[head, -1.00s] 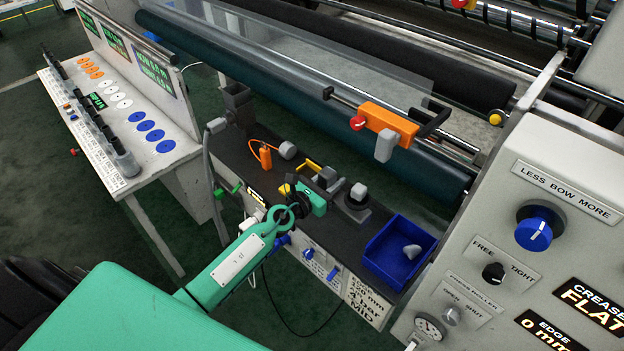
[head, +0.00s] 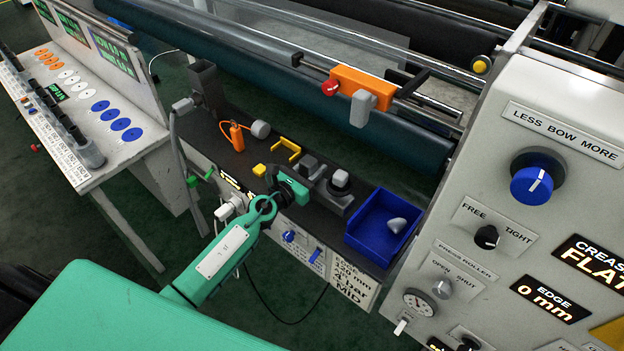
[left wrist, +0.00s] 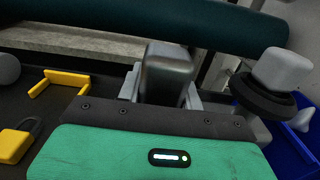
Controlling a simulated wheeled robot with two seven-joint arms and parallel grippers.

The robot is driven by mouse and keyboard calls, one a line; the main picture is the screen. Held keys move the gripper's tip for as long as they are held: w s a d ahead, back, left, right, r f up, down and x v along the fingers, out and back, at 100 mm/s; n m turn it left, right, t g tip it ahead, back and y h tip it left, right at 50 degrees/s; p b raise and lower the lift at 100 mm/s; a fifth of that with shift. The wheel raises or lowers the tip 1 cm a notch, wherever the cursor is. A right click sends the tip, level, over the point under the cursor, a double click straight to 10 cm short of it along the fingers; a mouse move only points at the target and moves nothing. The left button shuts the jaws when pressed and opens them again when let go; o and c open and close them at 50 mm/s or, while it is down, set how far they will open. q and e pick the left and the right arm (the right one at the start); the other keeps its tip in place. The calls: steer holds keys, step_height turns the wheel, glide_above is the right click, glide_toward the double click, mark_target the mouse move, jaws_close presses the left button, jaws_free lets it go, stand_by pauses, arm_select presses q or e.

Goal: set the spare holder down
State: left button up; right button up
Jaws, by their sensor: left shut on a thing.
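My left gripper (head: 306,176) reaches over the black bench top, its green body nearest the camera. It is shut on a grey block, which I take for the spare holder (head: 308,163). In the left wrist view the holder (left wrist: 168,70) stands dark grey and shiny between the pale fingers, just beyond the green palm. The palm hides its lower part, so I cannot tell whether it touches the bench. My right gripper is not in view.
A stand with a grey knob (head: 340,180) is close right of the holder, then a blue bin (head: 352,243) with a grey piece inside. An orange carriage (head: 375,88) is on the rail behind.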

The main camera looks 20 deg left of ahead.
arm_select(q)
steer(key=shift+f+b, duration=1.15)
steer(key=shift+f, duration=0.4)
steer(key=shift+f, duration=0.15)
steer(key=o, duration=1.2)
